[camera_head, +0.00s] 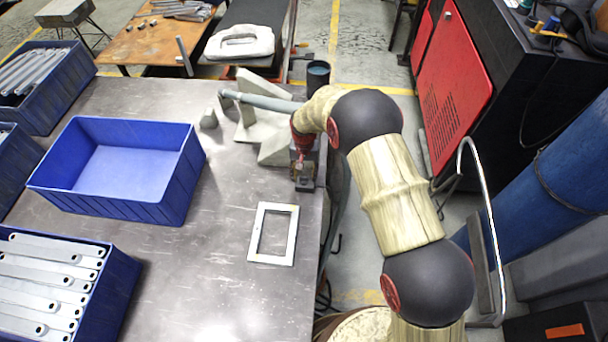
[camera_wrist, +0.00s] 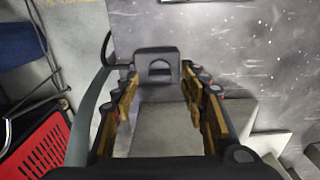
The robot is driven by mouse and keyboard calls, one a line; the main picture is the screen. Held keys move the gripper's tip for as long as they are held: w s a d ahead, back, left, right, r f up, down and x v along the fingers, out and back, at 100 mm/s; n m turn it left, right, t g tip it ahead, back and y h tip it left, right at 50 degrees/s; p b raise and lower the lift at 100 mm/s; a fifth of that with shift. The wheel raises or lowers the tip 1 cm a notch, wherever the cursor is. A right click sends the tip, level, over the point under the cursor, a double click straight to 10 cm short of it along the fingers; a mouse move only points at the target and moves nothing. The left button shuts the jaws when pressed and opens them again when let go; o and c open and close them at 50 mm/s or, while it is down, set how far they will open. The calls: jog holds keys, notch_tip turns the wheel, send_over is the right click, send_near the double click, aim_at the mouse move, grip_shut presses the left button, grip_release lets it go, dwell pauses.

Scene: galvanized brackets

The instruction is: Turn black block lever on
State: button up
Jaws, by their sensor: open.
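A small black block (camera_wrist: 157,62) with a rounded opening in its face shows at the top middle of the wrist view, beyond and between my fingers. In the head view a dark block (camera_head: 306,183) sits at the right edge of the table, just below my gripper (camera_head: 303,155). My gripper also fills the lower middle of the wrist view (camera_wrist: 163,92), its two fingers spread apart. It is open, with nothing clearly held. The fingers seem close to the block; I cannot tell whether they touch it. The lever's position is unclear.
Grey angular pieces (camera_head: 252,130) and a grey pipe (camera_head: 265,102) lie beside my wrist. A white rectangular frame (camera_head: 257,254) lies flat on the table (camera_head: 225,285). An empty blue bin (camera_head: 188,178) and a bin of metal strips (camera_head: 115,300) stand left. Mid-table is clear.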

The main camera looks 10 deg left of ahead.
aim_at(304, 177)
notch_tip(304, 177, up, 11)
dwell(0.4)
jog(key=shift+r, duration=0.1)
dwell(0.3)
jog(key=s+d+n+g, duration=0.1)
jog(key=s+d+n, duration=0.15)
jog(key=s, duration=0.35)
jog(key=s+d+r+m+t, duration=0.1)
jog(key=s+d+r+t, duration=0.2)
jog(key=s+d+r, duration=1)
jog(key=s+d+r+m+t, duration=0.2)
jog(key=s+d+r+t, duration=0.1)
jog(key=s+d+r, duration=0.9)
notch_tip(304, 177, up, 5)
jog(key=shift+s+d+f+t, duration=0.1)
jog(key=shift+s+d+t, duration=0.25)
jog(key=shift+d, duration=0.7)
